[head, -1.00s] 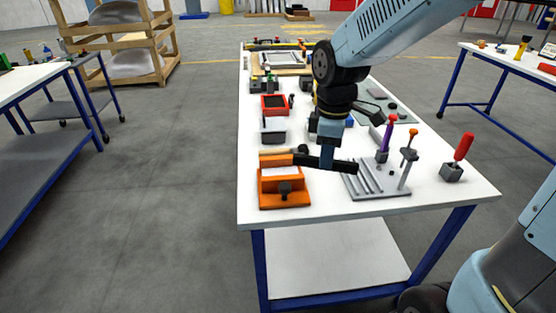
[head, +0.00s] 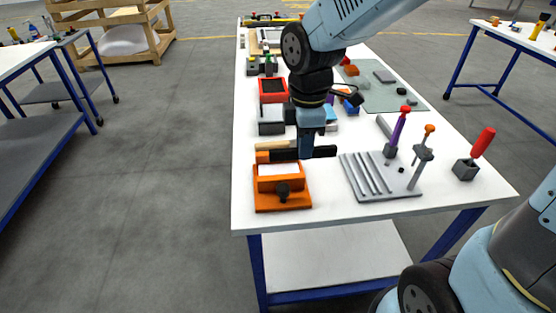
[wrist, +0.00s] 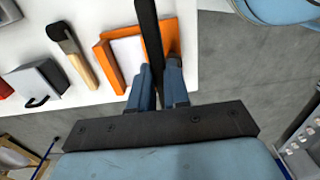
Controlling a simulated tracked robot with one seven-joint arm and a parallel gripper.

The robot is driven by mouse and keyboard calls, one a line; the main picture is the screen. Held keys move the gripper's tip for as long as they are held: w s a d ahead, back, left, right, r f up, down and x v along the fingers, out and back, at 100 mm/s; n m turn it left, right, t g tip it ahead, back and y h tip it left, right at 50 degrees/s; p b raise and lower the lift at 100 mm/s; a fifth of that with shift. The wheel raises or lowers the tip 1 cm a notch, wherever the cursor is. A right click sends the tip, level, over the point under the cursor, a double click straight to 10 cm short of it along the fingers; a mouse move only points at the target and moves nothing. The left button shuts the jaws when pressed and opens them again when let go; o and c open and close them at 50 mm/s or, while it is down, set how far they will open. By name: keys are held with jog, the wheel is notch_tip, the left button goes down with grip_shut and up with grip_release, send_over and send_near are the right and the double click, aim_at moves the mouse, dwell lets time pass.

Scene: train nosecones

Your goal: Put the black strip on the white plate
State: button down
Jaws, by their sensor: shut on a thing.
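My gripper (head: 305,152) is shut on the black strip (head: 325,152) and holds it crosswise above the table, just behind and right of the orange fixture. In the wrist view the strip (wrist: 149,35) runs up from between the fingers (wrist: 158,85). It passes in front of the right side of the white plate (wrist: 127,52), which it partly hides. The white plate (head: 278,170) lies in the orange fixture (head: 283,203), which has a dark knob at its front. The strip looks apart from the plate, but the exact height gap is hard to tell.
A brush with a wooden handle (wrist: 82,70) lies beside the fixture. A grey grooved base (head: 370,182) with upright tools stands to the right, and a red-handled tool (head: 482,143) near the right edge. A grey box (head: 271,121) sits behind.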

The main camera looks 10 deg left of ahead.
send_over(279, 172)
jog(key=s+d, duration=0.1)
notch_tip(279, 172, down, 6)
jog(key=shift+r, duration=0.15)
jog(key=shift+w+a+f, duration=0.4)
jog(key=shift+f, duration=0.3)
jog(key=shift+w+a+f, duration=0.1)
jog(key=shift+f, duration=1.55)
jog(key=shift+f, duration=0.15)
jog(key=c, duration=1.1)
grip_release()
notch_tip(279, 172, up, 12)
